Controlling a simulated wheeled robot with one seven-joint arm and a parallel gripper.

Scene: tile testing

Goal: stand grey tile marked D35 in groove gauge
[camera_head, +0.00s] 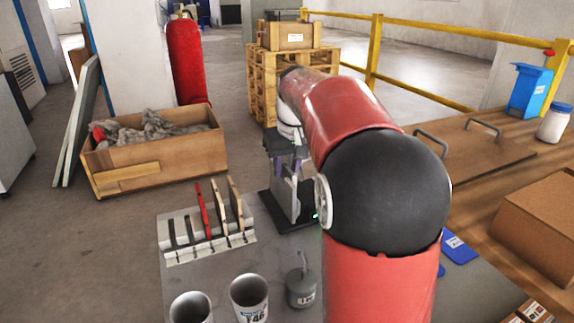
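My gripper (291,168) is pointed down over a black base (270,206) with a small green light, which looks like the groove gauge. A grey upright plate (286,196), likely the grey tile, is directly below and between the purple-tipped fingers. Its lower end meets or overlaps the base; I cannot tell whether it sits in a groove. No D35 marking is readable on it. My red and black arm hides the right side of the base. I cannot tell whether the fingers press on the plate or stand apart from it.
Left of the base, a pale slotted rack (183,252) holds several upright tiles, including a red tile (202,209). Two cups (249,296) and a grey weight-like pot (301,289) stand at the front of the grey table (228,263). A wooden box (160,160) stands behind.

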